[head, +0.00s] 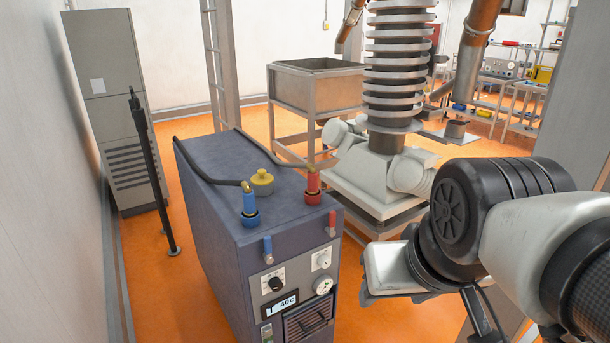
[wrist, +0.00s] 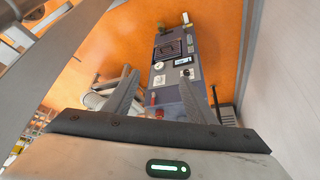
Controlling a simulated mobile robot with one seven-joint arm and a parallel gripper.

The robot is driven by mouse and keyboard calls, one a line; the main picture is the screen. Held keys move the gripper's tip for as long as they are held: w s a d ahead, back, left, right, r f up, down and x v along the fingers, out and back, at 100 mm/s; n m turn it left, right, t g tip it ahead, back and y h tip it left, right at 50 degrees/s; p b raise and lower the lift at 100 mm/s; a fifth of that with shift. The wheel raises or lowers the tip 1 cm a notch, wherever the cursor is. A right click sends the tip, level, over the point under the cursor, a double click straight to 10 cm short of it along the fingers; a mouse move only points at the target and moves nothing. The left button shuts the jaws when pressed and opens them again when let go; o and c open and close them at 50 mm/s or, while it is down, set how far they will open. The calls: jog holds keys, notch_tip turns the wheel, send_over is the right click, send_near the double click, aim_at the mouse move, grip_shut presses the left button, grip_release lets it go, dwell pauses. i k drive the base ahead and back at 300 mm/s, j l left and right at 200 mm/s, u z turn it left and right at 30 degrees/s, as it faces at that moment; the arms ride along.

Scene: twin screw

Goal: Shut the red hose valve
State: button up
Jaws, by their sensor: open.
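The red hose valve (head: 332,218) is a small red lever on the upper front of a dark blue-grey cooling unit (head: 215,215). It stands about upright, below the red hose fitting (head: 313,186). A similar blue lever (head: 267,244) is to its left, below the blue hose fitting (head: 250,205). My gripper (wrist: 157,75) is open and empty in the wrist view, its fingers spread with the unit beyond them. A red part (wrist: 150,111) shows between the fingers; I cannot tell whether it is the lever or the fitting. My fingers are not clear in the head view.
Dark hoses (head: 208,176) run from the fittings across the unit's top, near a yellow cap (head: 262,182). A white machine base with a ringed column (head: 390,85) stands behind right. A wall (head: 60,150) is at left. Orange floor (head: 165,285) is clear beside the unit.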

aim_at(330, 230)
jog(key=i+l+z, duration=0.3)
jog(key=i, duration=0.15)
jog(key=i+j+z, duration=0.3)
jog(key=i, duration=0.2)
